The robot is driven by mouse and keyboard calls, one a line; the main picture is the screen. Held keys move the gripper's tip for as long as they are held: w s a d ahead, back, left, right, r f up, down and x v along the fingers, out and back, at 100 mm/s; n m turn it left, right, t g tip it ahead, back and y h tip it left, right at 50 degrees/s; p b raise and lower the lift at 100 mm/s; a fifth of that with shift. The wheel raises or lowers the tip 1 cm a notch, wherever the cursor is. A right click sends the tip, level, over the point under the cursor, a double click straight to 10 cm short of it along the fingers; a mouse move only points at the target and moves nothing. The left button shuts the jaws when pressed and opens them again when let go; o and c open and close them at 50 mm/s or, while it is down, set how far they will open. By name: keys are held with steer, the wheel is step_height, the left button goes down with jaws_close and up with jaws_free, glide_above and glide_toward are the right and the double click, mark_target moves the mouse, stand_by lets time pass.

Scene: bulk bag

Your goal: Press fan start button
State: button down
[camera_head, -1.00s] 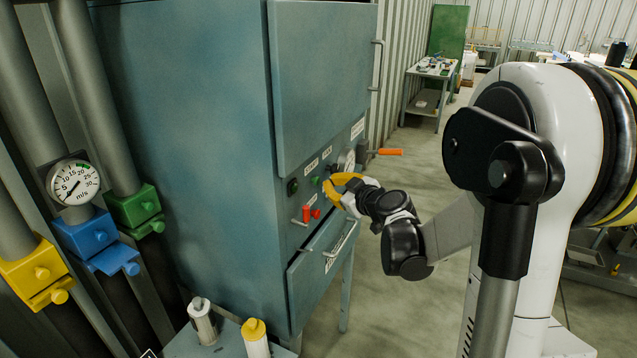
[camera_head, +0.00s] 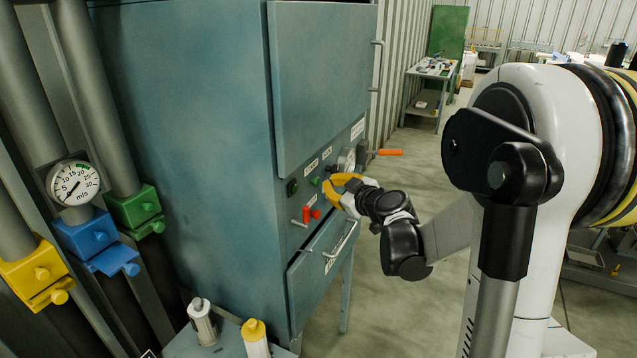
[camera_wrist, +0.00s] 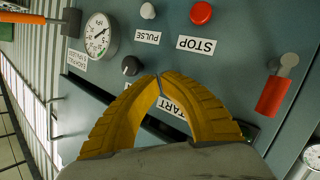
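My gripper (camera_head: 334,185) is at the front panel of the blue-grey cabinet (camera_head: 200,120). In the wrist view its yellow fingers (camera_wrist: 159,77) have their tips together, with nothing seen between them. The START label (camera_wrist: 172,107) shows partly behind the fingers. A small green button (camera_head: 315,181) shows just left of the fingertips in the head view. In the wrist view no button beside the START label is visible; the fingers cover that area. I cannot tell whether the tips touch the panel.
A red STOP button (camera_wrist: 201,13), a white PULSE button (camera_wrist: 147,11), a black knob (camera_wrist: 131,65), a dial gauge (camera_wrist: 98,37) and a red-handled lever (camera_wrist: 272,94) surround the fingers. An orange handle (camera_head: 389,152) juts out. A drawer handle (camera_head: 341,240) lies below.

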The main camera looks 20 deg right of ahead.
steer(key=shift+w, duration=0.1)
stand_by(0.4)
steer(key=shift+w+a, duration=0.25)
steer(key=shift+a, duration=0.05)
steer(key=shift+w+a+b, duration=0.3)
steer(key=shift+w+a, duration=0.05)
steer(key=shift+w, duration=0.15)
stand_by(0.9)
steer(key=shift+s+d, duration=0.65)
steer(key=shift+s, duration=0.2)
steer(key=shift+s+d, duration=0.8)
steer(key=shift+s, duration=0.2)
steer(key=shift+s+d, duration=0.75)
steer(key=shift+s, duration=0.2)
